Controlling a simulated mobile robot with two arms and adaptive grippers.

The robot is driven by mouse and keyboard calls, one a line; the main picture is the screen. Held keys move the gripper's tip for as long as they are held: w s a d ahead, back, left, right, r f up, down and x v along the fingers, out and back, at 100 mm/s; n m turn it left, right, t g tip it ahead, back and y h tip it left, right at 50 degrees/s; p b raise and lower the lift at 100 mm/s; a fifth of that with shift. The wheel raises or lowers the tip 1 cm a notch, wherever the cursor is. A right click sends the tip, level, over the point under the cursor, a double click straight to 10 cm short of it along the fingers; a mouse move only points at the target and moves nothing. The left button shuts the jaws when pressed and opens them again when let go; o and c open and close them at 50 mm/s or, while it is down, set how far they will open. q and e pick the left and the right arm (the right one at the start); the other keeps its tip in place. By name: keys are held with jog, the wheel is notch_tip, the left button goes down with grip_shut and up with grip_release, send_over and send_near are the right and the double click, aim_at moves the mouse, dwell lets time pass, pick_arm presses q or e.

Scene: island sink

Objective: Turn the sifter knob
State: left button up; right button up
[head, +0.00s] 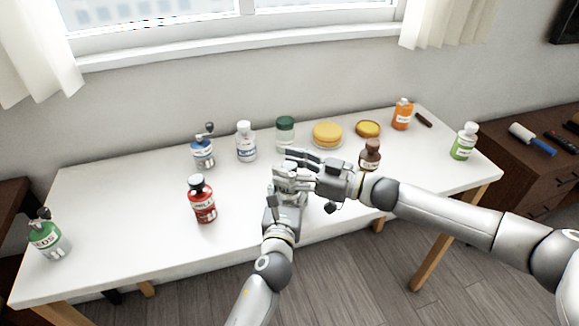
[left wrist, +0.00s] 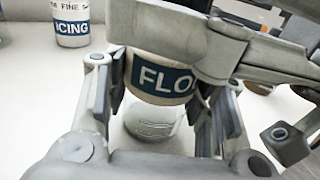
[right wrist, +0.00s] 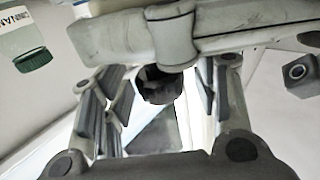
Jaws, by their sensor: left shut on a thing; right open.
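My left gripper (head: 287,190) is shut around a container (left wrist: 160,75) with a blue label reading "FLO", seen between its fingers in the left wrist view. Both grippers hide most of this container in the head view. My right gripper (head: 300,172) is open and reaches in from the right, directly over the left gripper and the container. In the right wrist view a dark round piece (right wrist: 160,87) shows between the right fingers. It looks like the knob or top of the held container, but I cannot tell whether the fingers touch it.
A red jar (head: 202,203) stands left of the grippers. A blue crank-topped container (head: 203,154) and a white bottle (head: 246,145) stand behind. A brown bottle (head: 370,157) is close to the right hand. The table's front left (head: 130,225) is clear.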

jog(key=c, duration=1.1)
jog(key=shift+o, duration=0.2)
jog(key=shift+s+a+m+t, duration=0.1)
jog(key=shift+m+t, duration=0.3)
jog(key=shift+a+m+t+h, duration=0.2)
jog(key=shift+m+t+h, duration=1.3)
jog(key=shift+t, duration=0.5)
jog(key=shift+d+r+m+t+h, duration=0.1)
jog(key=shift+m+t+h, duration=0.2)
jog(key=shift+t+h, duration=0.15)
jog(key=shift+d, duration=0.1)
jog(key=o, duration=1.1)
jog(key=shift+c, duration=0.2)
jog(key=shift+d, duration=0.1)
